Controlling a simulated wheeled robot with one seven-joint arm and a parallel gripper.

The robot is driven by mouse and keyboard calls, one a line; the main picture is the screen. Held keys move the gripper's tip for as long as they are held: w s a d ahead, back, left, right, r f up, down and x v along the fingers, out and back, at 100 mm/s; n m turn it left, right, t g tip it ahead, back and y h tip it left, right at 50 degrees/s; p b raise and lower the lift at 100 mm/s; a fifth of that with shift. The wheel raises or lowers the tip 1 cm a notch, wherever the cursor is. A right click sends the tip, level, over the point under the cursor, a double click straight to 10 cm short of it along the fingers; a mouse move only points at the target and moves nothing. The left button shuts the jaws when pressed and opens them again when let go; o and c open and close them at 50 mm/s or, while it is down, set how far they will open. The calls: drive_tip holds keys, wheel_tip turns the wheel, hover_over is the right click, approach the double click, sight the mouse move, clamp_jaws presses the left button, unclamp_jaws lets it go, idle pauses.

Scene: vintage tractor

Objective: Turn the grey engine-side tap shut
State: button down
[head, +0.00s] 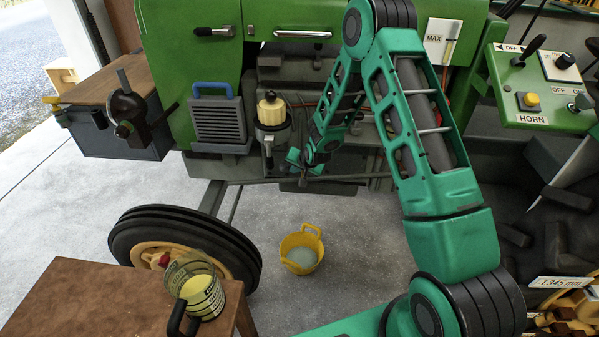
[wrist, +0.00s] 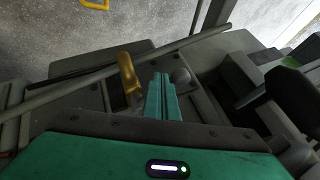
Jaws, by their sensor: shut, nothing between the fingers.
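My gripper (head: 294,158) is low beside the engine, under the tractor's green side. In the wrist view its green fingers (wrist: 161,88) are pressed together with nothing between them. A small grey rounded knob (wrist: 181,77) is just right of the fingertips; I cannot tell whether it is the grey tap or whether the fingers touch it. A brass-coloured lever (wrist: 130,74) stands just left of the fingers. In the head view the filter bowl with a cream cap (head: 271,110) is left of my gripper, with a small grey fitting (head: 268,150) below it. My arm hides part of the engine side.
A grey rod (wrist: 95,75) runs across the wrist view. A yellow bucket (head: 302,249) stands on the floor below. A grille with a blue handle (head: 218,122) is left of the filter. A wooden table (head: 90,305) with a jug (head: 200,295) is front left, near the front wheel.

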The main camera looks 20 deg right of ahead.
drive_tip(key=shift+w+a, duration=0.75)
drive_tip(key=shift+w, duration=0.3)
